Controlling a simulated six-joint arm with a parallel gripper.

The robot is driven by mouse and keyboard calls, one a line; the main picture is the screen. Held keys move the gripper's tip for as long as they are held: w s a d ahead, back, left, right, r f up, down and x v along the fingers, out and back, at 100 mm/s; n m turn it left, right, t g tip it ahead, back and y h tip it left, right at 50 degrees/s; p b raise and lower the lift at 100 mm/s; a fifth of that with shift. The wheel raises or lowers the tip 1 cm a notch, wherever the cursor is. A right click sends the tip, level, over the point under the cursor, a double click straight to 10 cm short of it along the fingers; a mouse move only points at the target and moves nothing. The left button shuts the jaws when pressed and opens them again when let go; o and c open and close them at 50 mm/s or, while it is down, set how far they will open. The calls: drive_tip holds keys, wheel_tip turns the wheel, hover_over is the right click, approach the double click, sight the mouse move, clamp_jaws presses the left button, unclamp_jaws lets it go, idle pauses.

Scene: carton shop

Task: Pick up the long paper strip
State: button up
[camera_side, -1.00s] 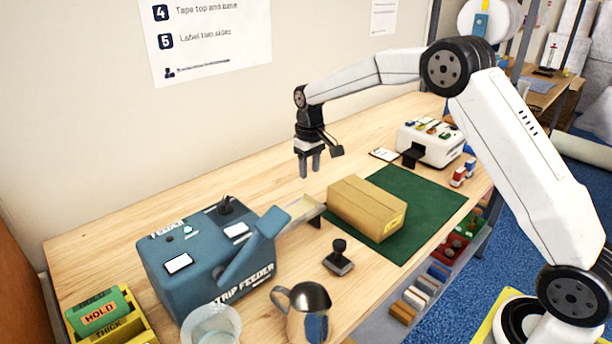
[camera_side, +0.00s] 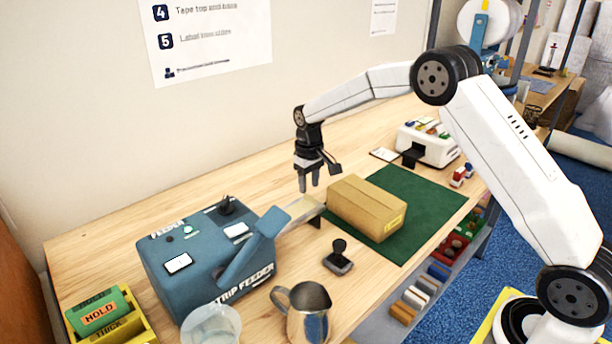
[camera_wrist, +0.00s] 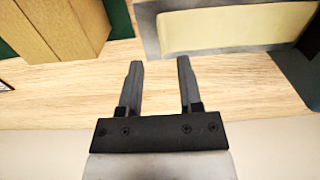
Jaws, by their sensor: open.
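A pale cream paper strip (camera_side: 307,205) lies on the grey outlet tray of the blue strip feeder (camera_side: 205,265). In the wrist view the strip (camera_wrist: 235,27) shows at the top right, lying inside the grey tray (camera_wrist: 230,51). My gripper (camera_side: 309,187) is open and empty, with its fingers pointing down close behind the outer end of the tray in the side view. In the wrist view my gripper (camera_wrist: 160,64) has its two fingers apart over bare wood, and the strip is ahead of them, to the right.
A brown carton (camera_side: 366,208) stands on a green mat (camera_side: 425,210) just right of the tray. A black-handled stamp (camera_side: 338,258), a metal jug (camera_side: 308,312) and a clear cup (camera_side: 211,325) stand in front. A white machine (camera_side: 428,146) is farther back. The wood behind is clear.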

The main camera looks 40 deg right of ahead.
sight(309, 202)
drive_tip(key=shift+f, duration=1.7)
clamp_jaws()
